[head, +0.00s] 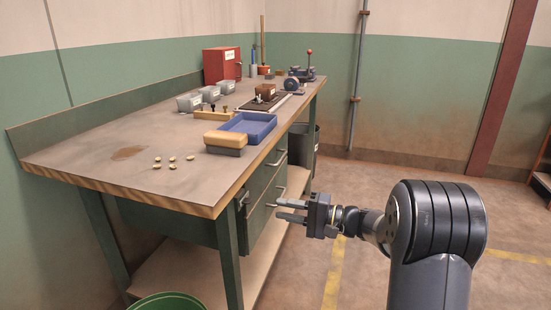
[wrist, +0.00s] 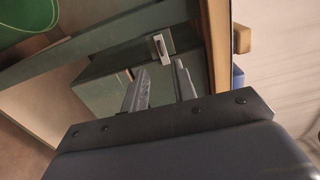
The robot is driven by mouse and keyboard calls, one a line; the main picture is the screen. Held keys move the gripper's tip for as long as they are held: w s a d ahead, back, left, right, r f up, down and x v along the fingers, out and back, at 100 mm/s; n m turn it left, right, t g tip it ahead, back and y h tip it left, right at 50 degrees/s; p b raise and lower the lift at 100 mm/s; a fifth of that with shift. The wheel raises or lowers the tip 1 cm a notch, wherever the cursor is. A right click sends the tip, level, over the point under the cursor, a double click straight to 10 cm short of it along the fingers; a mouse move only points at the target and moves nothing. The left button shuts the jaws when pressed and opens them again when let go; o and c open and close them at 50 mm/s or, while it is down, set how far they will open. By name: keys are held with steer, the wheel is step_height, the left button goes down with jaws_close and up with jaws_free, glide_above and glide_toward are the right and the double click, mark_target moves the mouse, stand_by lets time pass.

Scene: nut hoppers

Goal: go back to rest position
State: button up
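My gripper (head: 279,209) is held out in front of the workbench (head: 75,160), below the level of its top and beside the green drawer cabinet (head: 262,200). Its two fingers point left toward the cabinet. In the wrist view, the fingers of my gripper (wrist: 160,78) stand apart with nothing between them. The green cabinet (wrist: 100,85) and a pale drawer handle (wrist: 160,48) show beyond the fingertips. I cannot tell the exact gap to the handle.
On the bench are several nuts (head: 172,161), a brush-like block (head: 226,138), a blue tray (head: 268,127), grey hoppers (head: 189,102) and a red box (head: 217,66). Floor to the right is clear.

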steer(key=b+x, duration=0.1)
steer(key=x, duration=0.8)
